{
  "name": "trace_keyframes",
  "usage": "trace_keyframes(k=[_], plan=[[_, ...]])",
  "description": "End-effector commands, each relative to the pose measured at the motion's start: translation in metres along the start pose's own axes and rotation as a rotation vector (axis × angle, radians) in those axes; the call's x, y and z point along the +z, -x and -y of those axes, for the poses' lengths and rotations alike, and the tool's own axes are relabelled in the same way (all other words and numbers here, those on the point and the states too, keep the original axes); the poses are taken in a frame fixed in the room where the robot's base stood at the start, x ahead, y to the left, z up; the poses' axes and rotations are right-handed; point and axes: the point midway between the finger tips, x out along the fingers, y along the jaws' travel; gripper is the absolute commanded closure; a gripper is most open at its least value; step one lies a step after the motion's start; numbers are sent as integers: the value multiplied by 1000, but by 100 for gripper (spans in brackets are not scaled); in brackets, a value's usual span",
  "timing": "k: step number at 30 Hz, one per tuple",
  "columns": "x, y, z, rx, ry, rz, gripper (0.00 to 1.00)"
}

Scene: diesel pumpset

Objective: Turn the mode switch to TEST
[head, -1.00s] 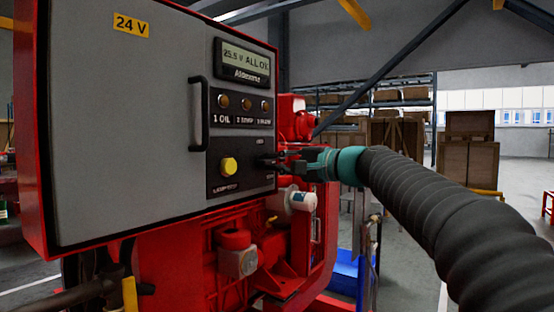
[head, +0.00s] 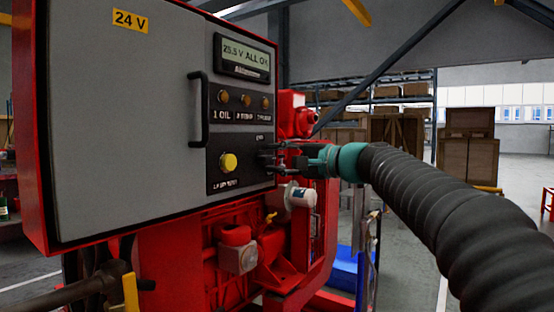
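The control panel (head: 240,115) is a dark strip on the right of the grey cabinet front. The mode switch is in the lower right of this panel, behind my gripper's fingers, and I cannot make out its knob or which position it points to. My gripper (head: 268,160) is at the panel's right edge, with its dark fingers reaching left to the switch area. I cannot tell whether the fingers touch the switch or grip it. A yellow button (head: 228,162) sits just left of the fingertips.
A display (head: 245,59) reads 25.5 V ALL OK. Several amber lamps (head: 246,101) are below it. A black door handle (head: 197,110) sticks out left of the panel. The red engine (head: 260,245) is under the cabinet. Free floor lies to the right.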

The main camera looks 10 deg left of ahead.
Motion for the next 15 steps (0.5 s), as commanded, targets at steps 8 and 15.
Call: trace_keyframes(k=[8, 15], plan=[[-1, 42, 1, -1, 0, -5, 62], [-1, 88, 0, 0, 0, -5, 62]])
